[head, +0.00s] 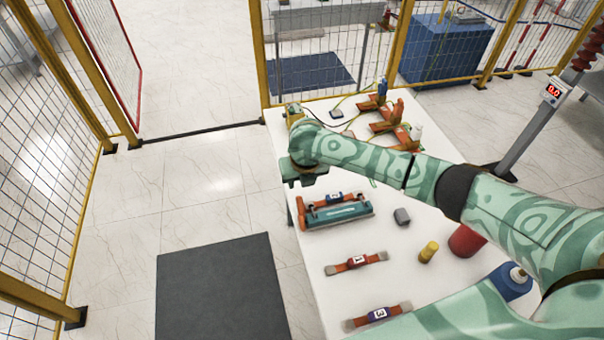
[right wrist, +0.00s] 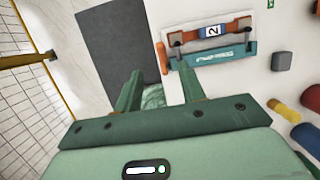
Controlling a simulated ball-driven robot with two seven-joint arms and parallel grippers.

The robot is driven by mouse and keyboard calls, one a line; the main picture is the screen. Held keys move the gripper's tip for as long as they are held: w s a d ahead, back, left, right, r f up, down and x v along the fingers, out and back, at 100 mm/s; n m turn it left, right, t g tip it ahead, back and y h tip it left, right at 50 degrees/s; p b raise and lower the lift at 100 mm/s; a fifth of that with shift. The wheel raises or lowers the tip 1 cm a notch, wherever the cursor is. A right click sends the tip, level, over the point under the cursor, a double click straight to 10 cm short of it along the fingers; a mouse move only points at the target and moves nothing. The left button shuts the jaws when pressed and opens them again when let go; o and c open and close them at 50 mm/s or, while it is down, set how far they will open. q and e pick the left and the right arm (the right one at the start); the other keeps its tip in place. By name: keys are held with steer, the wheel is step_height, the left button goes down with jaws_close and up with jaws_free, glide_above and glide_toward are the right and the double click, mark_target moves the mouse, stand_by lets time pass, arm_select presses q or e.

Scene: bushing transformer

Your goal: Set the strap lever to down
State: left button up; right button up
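A teal holder (head: 340,217) lies on the white table with an orange strap marked 2 across it. It also shows in the right wrist view (right wrist: 224,58). A small orange upright piece (head: 301,212), which looks like the lever, stands at the holder's left end; it shows in the right wrist view (right wrist: 162,56) too. I cannot tell its exact setting. My right gripper (right wrist: 158,82) is open and empty, its two fingers apart, just short of the holder's left end in that view. In the head view my right arm hides part of the table behind it. My left gripper is out of view.
Loose straps marked 1 (head: 356,262) and 3 (head: 378,315) lie nearer on the table. Orange fixtures (head: 384,122) stand at the back. A dark mat (head: 219,290) lies on the floor.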

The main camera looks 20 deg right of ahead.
steer(key=shift+s+r, duration=0.1)
steer(key=shift+r, duration=0.2)
